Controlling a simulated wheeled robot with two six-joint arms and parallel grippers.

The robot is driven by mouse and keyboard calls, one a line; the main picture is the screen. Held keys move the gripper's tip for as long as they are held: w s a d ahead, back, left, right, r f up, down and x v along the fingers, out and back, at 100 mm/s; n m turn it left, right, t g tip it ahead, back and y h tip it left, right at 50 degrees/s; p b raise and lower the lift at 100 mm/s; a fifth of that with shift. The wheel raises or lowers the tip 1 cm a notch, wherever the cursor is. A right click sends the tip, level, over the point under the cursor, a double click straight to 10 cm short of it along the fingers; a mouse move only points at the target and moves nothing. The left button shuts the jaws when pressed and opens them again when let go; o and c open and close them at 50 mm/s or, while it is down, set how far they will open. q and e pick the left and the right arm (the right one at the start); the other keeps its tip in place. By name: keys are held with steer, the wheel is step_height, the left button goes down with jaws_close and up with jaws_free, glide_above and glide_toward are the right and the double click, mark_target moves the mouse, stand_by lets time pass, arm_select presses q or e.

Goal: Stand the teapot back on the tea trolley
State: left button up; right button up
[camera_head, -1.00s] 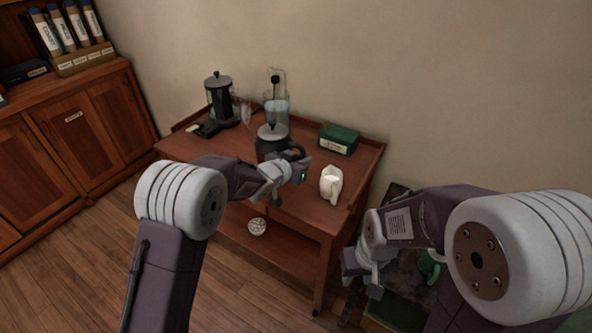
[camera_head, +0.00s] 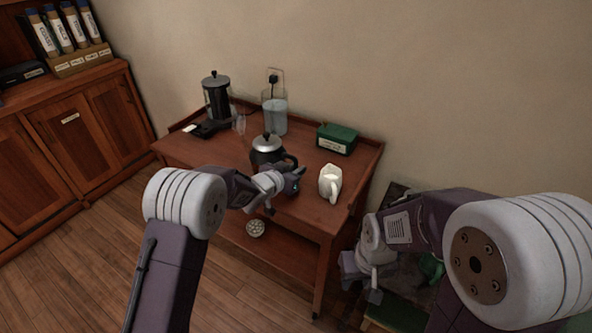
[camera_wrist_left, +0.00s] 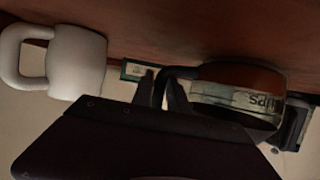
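The teapot (camera_head: 267,152), dark with a silver lid, is upright at the middle of the tea trolley (camera_head: 203,153). It appears to be at the trolley top, but my arm hides part of its base. My left gripper (camera_head: 297,179) is at its handle, on the right side. In the left wrist view, which is upside down, the dark handle passes between the close-set fingers (camera_wrist_left: 162,88), beside the teapot's shiny body (camera_wrist_left: 235,97). The fingers look shut on the handle. My right gripper (camera_head: 372,290) is low at the right, away from the trolley; its fingers are unclear.
A white jug (camera_head: 330,182) stands right of the left gripper. A round pale item (camera_head: 255,228) is on the lower shelf. The trolley's front left top is clear.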

arm_select(q)
steer(key=shift+o, duration=0.9)
steer(key=shift+r, duration=0.3)
steer(key=p+v, duration=0.2)
steer(key=v, duration=1)
steer(key=shift+f, duration=0.15)
steer(key=shift+a, duration=0.1)
